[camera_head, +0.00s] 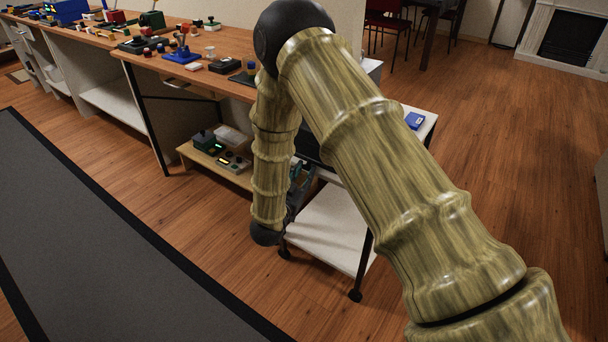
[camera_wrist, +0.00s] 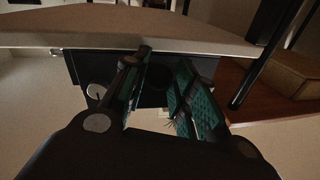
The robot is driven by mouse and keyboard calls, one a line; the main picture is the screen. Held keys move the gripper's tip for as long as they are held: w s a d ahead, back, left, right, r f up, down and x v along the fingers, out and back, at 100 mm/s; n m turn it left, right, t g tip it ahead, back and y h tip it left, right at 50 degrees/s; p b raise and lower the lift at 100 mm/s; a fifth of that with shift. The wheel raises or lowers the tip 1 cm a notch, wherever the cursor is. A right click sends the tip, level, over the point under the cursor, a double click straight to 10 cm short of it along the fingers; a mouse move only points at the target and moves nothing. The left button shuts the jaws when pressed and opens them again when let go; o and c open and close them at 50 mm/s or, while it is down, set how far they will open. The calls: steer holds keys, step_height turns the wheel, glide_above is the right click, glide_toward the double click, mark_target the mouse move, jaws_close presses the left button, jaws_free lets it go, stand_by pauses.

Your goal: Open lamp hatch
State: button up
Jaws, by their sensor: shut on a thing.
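A black panel (camera_wrist: 85,68) hangs under the edge of a pale tabletop in the wrist view. I take it for the lamp hatch, but no lamp shows and its label cannot be read. My gripper (camera_wrist: 158,75), with teal ribbed pads, points at this panel and is shut on a dark part of it. The held part is mostly hidden between the fingers. In the head view my gripper (camera_head: 297,178) is partly hidden behind my arm, beside a white cart (camera_head: 325,228). A dark body (camera_head: 311,150) sits under the cart's top.
A long wooden workbench (camera_head: 235,45) with several small devices stands at the back left. A low wooden shelf (camera_head: 213,168) with devices is left of the cart. A blue box (camera_head: 414,120) lies on the cart's top. Open wooden floor is at the right.

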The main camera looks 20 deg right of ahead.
step_height(320, 180, down, 2)
steer(key=t+h+b, duration=0.1)
steer(key=n+t+h+b, duration=0.1)
steer(key=t+b, duration=0.1)
steer(key=shift+w+d, duration=0.15)
steer(key=o, duration=1)
steer(key=shift+f, duration=0.1)
steer(key=v, duration=1.2)
steer(key=shift+f, duration=0.1)
